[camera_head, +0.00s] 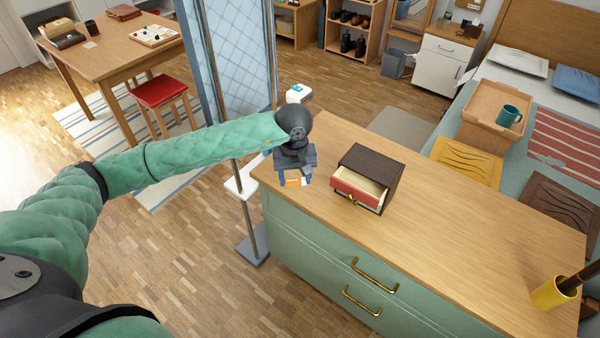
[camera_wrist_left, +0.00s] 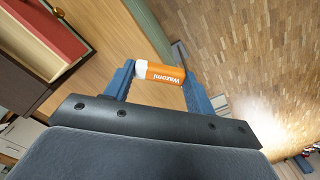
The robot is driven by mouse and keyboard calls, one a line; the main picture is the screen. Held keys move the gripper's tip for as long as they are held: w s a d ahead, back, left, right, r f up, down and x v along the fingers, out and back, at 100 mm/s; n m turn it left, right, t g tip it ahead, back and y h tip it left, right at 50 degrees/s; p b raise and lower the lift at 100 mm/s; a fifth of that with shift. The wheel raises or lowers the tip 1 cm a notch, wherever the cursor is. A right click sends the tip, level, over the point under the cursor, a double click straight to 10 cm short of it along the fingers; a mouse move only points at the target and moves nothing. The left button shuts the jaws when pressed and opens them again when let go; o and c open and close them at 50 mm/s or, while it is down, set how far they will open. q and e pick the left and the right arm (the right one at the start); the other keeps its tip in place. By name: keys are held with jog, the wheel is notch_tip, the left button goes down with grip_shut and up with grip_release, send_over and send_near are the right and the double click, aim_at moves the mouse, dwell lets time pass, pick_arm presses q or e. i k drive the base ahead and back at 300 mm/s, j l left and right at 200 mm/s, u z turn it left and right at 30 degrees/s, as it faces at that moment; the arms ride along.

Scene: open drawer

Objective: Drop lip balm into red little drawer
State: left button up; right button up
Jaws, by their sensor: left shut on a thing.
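My left gripper (camera_head: 294,179) is at the left end of the green dresser's wooden top, to the left of the small drawer box. In the left wrist view my left gripper (camera_wrist_left: 160,78) is shut on an orange and white lip balm (camera_wrist_left: 165,73) lying crosswise between its blue fingers. The lip balm also shows as an orange and white bit in the head view (camera_head: 295,182). The small dark brown box (camera_head: 372,165) has its red-fronted drawer (camera_head: 354,192) pulled open. The drawer (camera_wrist_left: 55,40) shows at the upper left in the wrist view, and its visible inside looks empty.
The dresser top (camera_head: 450,240) is clear to the right of the box, up to a yellow cup (camera_head: 550,293) at its far right. A blue lattice screen (camera_head: 235,70) stands behind my left arm. A bed with a tray (camera_head: 470,113) lies beyond.

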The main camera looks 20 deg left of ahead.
aim_at(352, 186)
jog(key=k+j+z, duration=0.1)
jog(key=z, duration=0.25)
jog(key=k+z, duration=0.25)
jog(key=z, duration=0.15)
jog(key=k+z, duration=0.2)
jog(key=z, duration=0.15)
